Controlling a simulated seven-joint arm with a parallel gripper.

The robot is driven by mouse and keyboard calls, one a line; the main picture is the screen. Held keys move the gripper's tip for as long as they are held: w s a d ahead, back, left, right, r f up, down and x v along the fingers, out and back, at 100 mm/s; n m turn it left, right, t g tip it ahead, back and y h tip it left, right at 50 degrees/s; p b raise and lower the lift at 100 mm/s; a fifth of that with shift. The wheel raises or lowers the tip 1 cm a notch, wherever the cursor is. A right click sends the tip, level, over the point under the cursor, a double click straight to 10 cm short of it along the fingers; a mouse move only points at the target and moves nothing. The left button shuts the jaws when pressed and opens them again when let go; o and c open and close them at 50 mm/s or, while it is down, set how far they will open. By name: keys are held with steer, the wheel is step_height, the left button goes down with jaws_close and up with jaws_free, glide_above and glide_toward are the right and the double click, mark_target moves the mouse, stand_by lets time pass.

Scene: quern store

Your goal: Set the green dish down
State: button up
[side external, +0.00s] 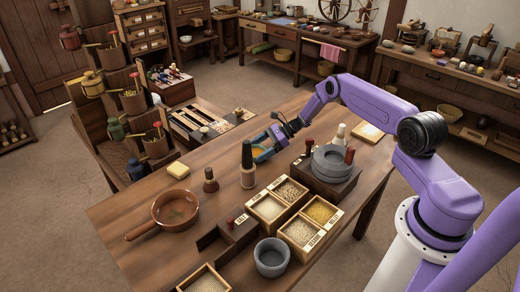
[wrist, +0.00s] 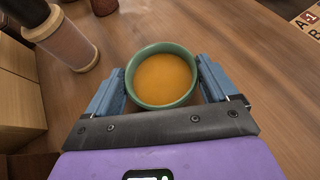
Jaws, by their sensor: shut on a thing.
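The green dish (wrist: 161,80) holds an orange-yellow liquid and sits upright between the blue fingers of my gripper (wrist: 162,74) in the wrist view. One finger presses each side of it. In the side view my gripper (side external: 266,143) reaches over the wooden table (side external: 330,110), and the green dish (side external: 262,154) shows only partly behind the tall dark-topped mill. The dish is low over the tabletop or on it; I cannot tell whether its base touches.
The mill (side external: 248,168) stands close by and shows in the wrist view (wrist: 65,40). A grey quern (side external: 332,162) and grain boxes (side external: 290,190) are nearby. A brown pan (side external: 175,209), yellow block (side external: 178,170) and small bottle (side external: 211,181) are left. Table behind the dish looks clear.

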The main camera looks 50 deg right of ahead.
steer(key=shift+f, duration=0.15)
steer(key=o, duration=0.9)
steer(key=shift+d+r, duration=0.2)
steer(key=shift+r, duration=0.1)
steer(key=v, duration=1.1)
steer(key=shift+s+d, duration=0.25)
